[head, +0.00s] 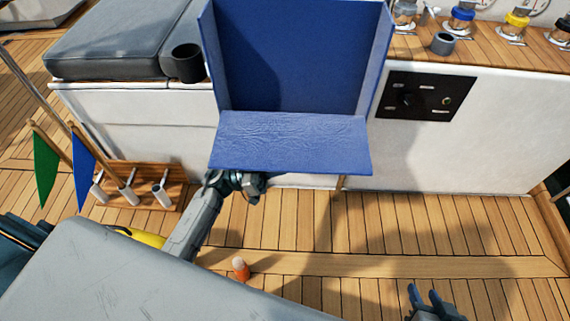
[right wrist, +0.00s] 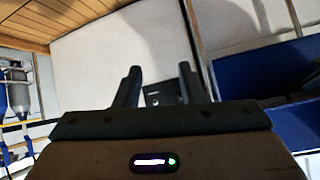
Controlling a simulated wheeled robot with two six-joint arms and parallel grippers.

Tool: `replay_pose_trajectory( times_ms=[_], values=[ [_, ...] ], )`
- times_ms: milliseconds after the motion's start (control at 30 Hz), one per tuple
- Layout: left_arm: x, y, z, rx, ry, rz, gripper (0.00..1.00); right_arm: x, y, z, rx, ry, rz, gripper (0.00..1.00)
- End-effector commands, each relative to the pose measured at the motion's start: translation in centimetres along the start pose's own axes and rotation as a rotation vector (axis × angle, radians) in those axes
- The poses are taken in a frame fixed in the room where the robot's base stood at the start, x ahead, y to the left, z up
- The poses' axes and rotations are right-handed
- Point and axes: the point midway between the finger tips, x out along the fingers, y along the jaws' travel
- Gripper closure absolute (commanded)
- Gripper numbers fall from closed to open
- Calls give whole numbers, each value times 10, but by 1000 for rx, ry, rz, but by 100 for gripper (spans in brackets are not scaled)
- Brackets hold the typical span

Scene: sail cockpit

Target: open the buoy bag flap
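The blue buoy bag (head: 290,50) stands against the white cockpit side, its front open and its inside empty where I can see it. Its blue flap (head: 290,140) is folded down and out toward me from the lower edge. My left gripper (head: 243,185) is under the flap's near left edge; its fingertips are partly hidden, and I cannot tell whether it touches the flap. My right gripper (head: 432,296) is low at the bottom right, apart from the bag. Its fingers stand apart and empty in the right wrist view (right wrist: 158,86).
A black switch panel (head: 430,95) is on the white wall right of the bag. A grey cushion (head: 125,38) and dark cup holder (head: 184,62) are left. A wooden rack (head: 140,186) with flags and an orange-and-white object (head: 240,268) are on the deck. Deck at right is clear.

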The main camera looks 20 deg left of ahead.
Motion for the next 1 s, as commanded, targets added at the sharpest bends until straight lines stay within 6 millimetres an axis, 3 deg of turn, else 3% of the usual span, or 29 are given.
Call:
replay_pose_trajectory(
  times_ms=[367,733,1000],
  values=[
    [2,1,-4,-14,0,-6,100,-5,1,-1,-19,-55,11,64],
    [7,7,-18,-89,-1,-37,100,-33,18,-10,-110,-329,99,64],
    [11,10,-26,-158,-1,-66,100,-44,40,-3,-142,-546,188,64]
  ],
)
